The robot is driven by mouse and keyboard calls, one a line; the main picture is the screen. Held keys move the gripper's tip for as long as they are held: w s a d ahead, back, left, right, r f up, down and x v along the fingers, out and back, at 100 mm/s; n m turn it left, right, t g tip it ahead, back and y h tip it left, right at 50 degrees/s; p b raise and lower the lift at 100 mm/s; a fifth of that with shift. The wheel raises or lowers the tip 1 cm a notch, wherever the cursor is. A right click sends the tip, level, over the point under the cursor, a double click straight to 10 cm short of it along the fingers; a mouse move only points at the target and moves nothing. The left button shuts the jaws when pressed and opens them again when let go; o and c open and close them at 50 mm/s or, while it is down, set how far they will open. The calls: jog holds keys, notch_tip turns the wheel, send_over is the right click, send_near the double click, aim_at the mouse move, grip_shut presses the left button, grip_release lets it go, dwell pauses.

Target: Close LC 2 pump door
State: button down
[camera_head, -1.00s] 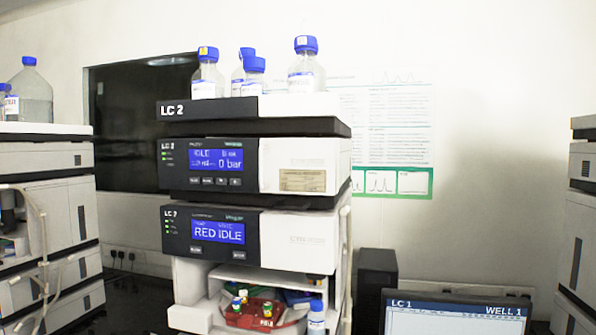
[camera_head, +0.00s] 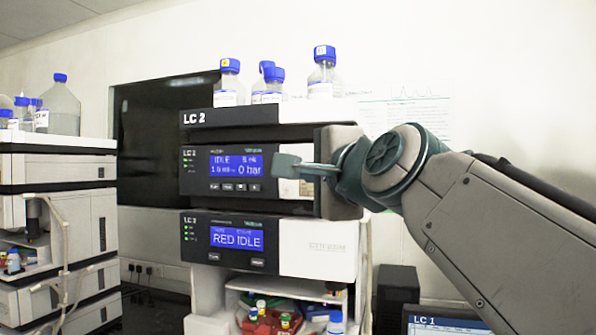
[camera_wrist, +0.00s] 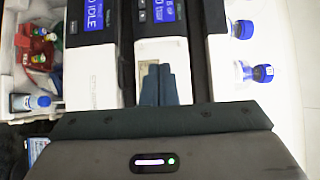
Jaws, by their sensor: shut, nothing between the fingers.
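The LC 2 pump (camera_head: 222,168) is the module with the blue "IDLE" and "0 bar" screen, under the bottle tray. Its white right-hand front panel (camera_head: 289,147), which I take for the door, is partly hidden by my gripper. The panel looks about flush with the screen side, but I cannot tell whether it is fully closed. My gripper (camera_head: 280,165) is shut and empty, its fingers pointing left across the panel. In the wrist view, the shut fingers (camera_wrist: 159,72) lie over the labelled part of the white panel (camera_wrist: 182,62). Contact cannot be told.
The LC 2 tray (camera_head: 260,115) above holds several blue-capped bottles. Below the pump is the "RED IDLE" module (camera_head: 318,248), over an open bay with vials (camera_head: 264,325). Another stack (camera_head: 60,168) stands left. An LC 1 monitor (camera_head: 445,326) is at lower right.

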jog(key=p+x, duration=0.3)
jog(key=x, duration=0.7)
jog(key=shift+w+a, duration=0.2)
jog(key=shift+w, duration=0.15)
jog(key=shift+w, duration=0.1)
jog(key=shift+w+a, duration=0.1)
jog(key=shift+w, duration=0.65)
